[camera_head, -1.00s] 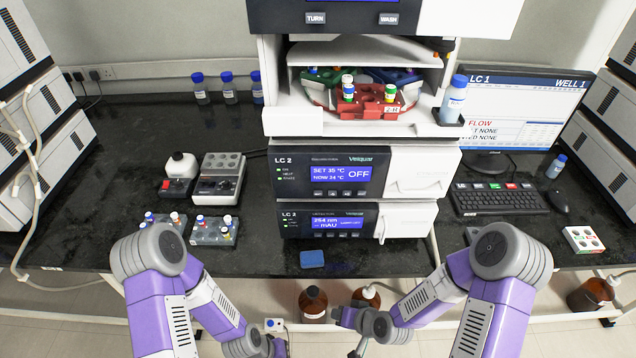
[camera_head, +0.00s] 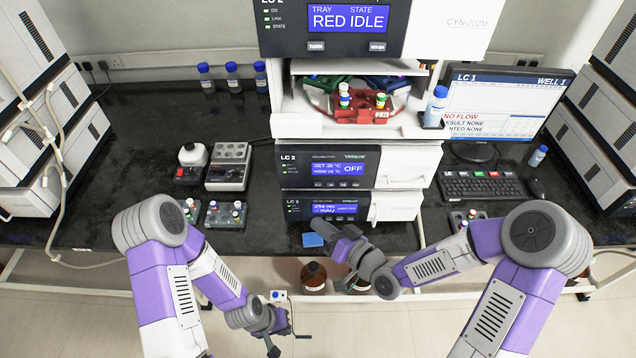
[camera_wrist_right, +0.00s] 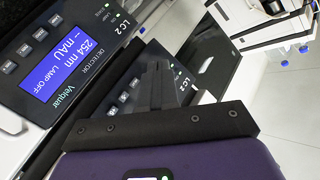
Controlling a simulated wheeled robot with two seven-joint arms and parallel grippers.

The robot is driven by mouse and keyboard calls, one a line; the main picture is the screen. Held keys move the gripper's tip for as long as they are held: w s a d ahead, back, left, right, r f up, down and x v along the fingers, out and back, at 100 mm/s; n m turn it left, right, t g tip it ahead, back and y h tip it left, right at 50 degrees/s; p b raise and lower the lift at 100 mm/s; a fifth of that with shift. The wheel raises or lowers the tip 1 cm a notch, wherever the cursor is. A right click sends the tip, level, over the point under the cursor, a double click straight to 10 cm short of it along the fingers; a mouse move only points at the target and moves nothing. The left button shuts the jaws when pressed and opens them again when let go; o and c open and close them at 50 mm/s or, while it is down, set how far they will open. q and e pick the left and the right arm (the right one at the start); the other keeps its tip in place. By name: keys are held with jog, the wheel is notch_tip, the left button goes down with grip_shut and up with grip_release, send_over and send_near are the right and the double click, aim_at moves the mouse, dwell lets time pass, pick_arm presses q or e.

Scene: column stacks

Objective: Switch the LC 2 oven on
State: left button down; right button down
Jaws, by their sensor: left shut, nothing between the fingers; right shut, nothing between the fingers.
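The LC 2 oven (camera_head: 320,168) is the middle unit of the stack, with a dark panel and a blue display reading SET 35 °C, NOW 24 °C and OFF. A row of small buttons runs below its display. My right gripper (camera_head: 336,230) is shut and empty, in front of the stack's lower part. In the right wrist view its fingers (camera_wrist_right: 155,68) stand before the oven's panel (camera_wrist_right: 128,92), hiding part of it; contact cannot be told. The oven's display is hidden there. My left gripper (camera_head: 271,344) is shut and empty, low in front of the bench.
The LC 2 detector (camera_head: 335,207), showing LAMP OFF in the wrist view (camera_wrist_right: 62,68), sits under the oven. The open autosampler with a red tray (camera_head: 350,115) is above. Brown bottles (camera_head: 314,277) stand below.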

aim_at(318, 184)
jog(key=shift+w, duration=0.1)
jog(key=w, duration=0.8)
jog(key=shift+w+p, duration=0.3)
jog(key=shift+p, duration=0.05)
jog(key=shift+w, duration=0.1)
dwell(1.8)
jog(key=shift+w, duration=0.35)
jog(key=shift+w+b, duration=0.3)
jog(key=shift+w, duration=0.1)
dwell(0.6)
jog(key=shift+s, duration=0.85)
